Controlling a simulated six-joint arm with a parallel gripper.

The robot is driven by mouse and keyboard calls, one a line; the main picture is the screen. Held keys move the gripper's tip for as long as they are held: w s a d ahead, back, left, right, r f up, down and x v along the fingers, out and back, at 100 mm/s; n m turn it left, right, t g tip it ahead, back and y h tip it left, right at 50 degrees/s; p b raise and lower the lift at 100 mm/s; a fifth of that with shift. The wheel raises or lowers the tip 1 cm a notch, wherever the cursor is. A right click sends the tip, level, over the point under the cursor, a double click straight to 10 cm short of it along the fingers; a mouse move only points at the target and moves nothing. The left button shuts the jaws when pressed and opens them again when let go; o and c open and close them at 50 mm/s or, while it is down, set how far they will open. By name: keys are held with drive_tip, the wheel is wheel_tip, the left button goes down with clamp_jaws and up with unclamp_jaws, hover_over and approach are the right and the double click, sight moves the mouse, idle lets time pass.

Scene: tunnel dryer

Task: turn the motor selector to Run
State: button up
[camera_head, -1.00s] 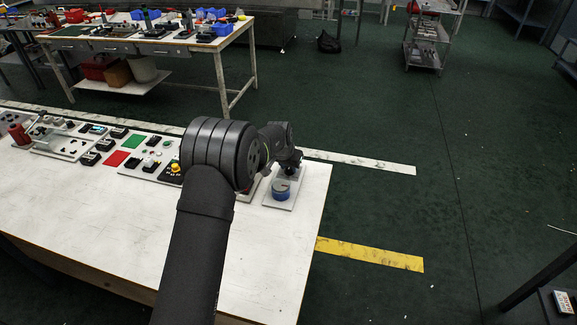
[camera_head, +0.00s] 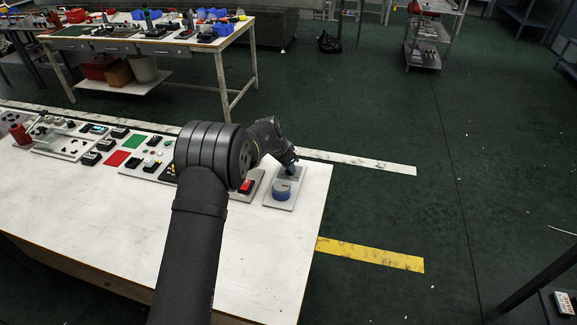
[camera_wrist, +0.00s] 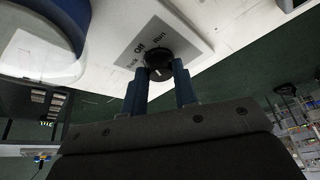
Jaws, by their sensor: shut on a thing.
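The motor selector (camera_wrist: 158,68) is a black round knob on a light plate (camera_wrist: 186,28) in the wrist view. The plate has lettering around the knob, with "Off" and "Run" readable and another label partly hidden. A pale mark shows on the knob, but I cannot tell which label it points to. My gripper (camera_wrist: 162,86) has its two blue fingers on either side of the knob and is shut on it. In the head view my gripper (camera_head: 291,170) is at the far end of the grey plate (camera_head: 274,203), and the knob is hidden there.
A red button (camera_head: 246,187) is on the panel just left. More panels line the back of the white table (camera_head: 110,210). The table's front is clear, and its right edge is close.

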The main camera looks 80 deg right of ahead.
drive_tip(key=m, duration=0.2)
drive_tip(key=m+g+y, duration=0.1)
drive_tip(key=m, duration=0.1)
drive_tip(key=shift+w+d+m, duration=0.15)
drive_tip(key=shift+m, duration=0.25)
drive_tip(key=shift+y, duration=0.3)
drive_tip(key=o, duration=1)
drive_tip(key=v, duration=1.7)
drive_tip(key=shift+w, duration=0.4)
drive_tip(key=x, duration=1.7)
drive_tip(key=shift+s, duration=0.4)
